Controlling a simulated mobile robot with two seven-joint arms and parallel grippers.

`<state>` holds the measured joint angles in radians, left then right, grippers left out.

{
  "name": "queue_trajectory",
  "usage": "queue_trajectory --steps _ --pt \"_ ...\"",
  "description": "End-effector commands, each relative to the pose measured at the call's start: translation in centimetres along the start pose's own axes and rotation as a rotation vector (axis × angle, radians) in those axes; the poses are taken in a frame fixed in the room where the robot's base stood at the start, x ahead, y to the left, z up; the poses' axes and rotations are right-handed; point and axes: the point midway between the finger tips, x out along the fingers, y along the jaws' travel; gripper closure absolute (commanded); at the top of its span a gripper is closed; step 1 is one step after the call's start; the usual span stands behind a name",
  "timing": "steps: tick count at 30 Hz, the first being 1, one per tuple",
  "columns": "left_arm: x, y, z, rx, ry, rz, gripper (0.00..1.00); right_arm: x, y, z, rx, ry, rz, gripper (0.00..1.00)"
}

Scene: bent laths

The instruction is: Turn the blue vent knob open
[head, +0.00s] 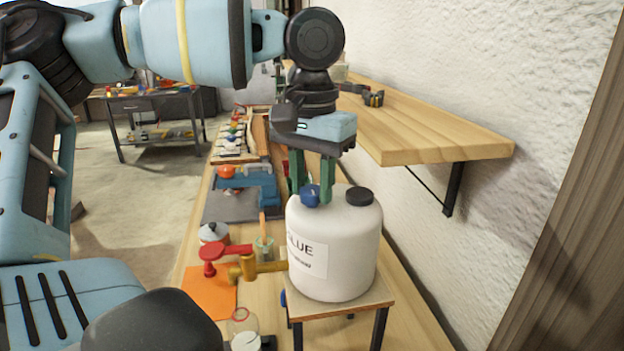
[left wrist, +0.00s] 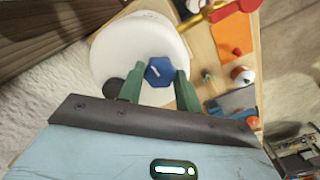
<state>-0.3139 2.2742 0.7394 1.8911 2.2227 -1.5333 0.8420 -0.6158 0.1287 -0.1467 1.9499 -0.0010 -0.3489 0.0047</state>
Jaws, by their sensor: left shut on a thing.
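The blue vent knob (head: 310,195) sits on top of a white glue jug (head: 345,255), beside the jug's black cap (head: 359,196). My left gripper (head: 313,195) points down from above with its green fingers on either side of the knob. In the left wrist view the knob (left wrist: 160,71) shows a white mark on its top and lies between the fingertips of the gripper (left wrist: 158,85). The gripper is shut on the knob. A brass tap (head: 255,267) with a red handle (head: 222,255) sticks out of the jug's lower side. My right gripper is not in view.
The jug stands on a small wooden stand (head: 350,303) on the long bench. A wooden shelf (head: 430,135) juts from the wall at right. A blue vise (head: 250,185), an orange sheet (head: 208,290) and a small glass bottle (head: 243,325) are nearby.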

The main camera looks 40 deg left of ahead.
Motion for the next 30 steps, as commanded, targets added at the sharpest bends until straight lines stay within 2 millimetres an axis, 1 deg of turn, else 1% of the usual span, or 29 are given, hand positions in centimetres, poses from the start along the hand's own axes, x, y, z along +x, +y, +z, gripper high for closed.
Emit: queue_trajectory --steps 5,11,30 --pt "-0.08 -0.01 -0.04 -0.066 0.003 -0.002 0.89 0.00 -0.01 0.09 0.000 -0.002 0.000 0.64" --pt "-0.10 0.00 -0.04 -0.208 0.004 -0.003 0.89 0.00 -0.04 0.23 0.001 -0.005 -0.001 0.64" --pt "-0.10 0.01 -0.04 -0.815 0.004 -0.001 0.89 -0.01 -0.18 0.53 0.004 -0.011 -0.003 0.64"
